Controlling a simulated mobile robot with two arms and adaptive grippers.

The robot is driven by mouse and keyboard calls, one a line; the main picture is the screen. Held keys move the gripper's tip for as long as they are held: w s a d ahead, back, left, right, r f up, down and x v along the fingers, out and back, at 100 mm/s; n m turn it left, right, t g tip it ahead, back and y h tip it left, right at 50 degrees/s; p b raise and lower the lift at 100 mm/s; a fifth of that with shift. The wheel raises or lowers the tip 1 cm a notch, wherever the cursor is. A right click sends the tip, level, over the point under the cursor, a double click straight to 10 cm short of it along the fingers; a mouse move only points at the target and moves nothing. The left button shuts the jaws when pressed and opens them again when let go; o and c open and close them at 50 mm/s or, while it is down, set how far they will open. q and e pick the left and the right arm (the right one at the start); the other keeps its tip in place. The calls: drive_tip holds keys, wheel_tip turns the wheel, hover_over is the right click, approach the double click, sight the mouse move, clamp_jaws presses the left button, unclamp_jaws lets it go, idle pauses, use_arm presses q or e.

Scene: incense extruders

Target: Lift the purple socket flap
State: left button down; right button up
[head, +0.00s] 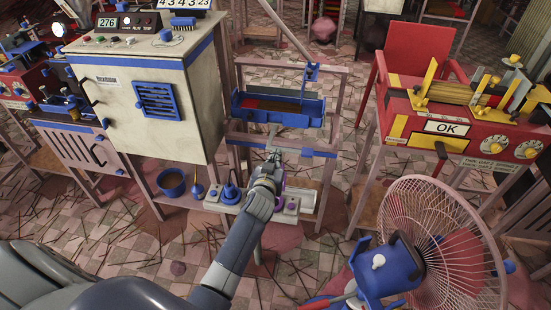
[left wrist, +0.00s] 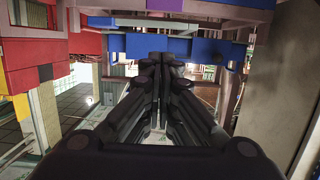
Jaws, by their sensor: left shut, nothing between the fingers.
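A small purple piece (head: 281,203), which looks like the purple socket flap, shows on the low shelf beside my left wrist. My forearm and hand hide part of it, so I cannot tell whether it is raised. My left gripper (head: 273,147) is above and beyond it, pointing away toward the stand's crossbar. In the left wrist view its fingers (left wrist: 160,62) are together and empty, below a blue beam. My right gripper is not in view.
A blue tray (head: 300,119) sits on the stand above my gripper. A grey cabinet (head: 200,95) is at left, with a blue bucket (head: 171,184) below. A caged fan (head: 440,240) stands at lower right. A red machine (head: 450,125) is at right.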

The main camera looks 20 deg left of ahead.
use_arm(q)
wheel_tip(320, 180, down, 9)
drive_tip(key=s+b, duration=0.2)
drive_tip(key=b, duration=0.4)
drive_tip(key=shift+d+b, duration=0.15)
drive_tip(key=shift+b, duration=0.25)
idle(0.5)
drive_tip(key=shift+w+r, duration=0.1)
drive_tip(key=shift+w, duration=0.1)
drive_tip(key=shift+w, duration=0.4)
drive_tip(key=shift+w+a+b, duration=0.3)
drive_tip(key=shift+w+b, duration=0.05)
drive_tip(key=shift+w, duration=0.3)
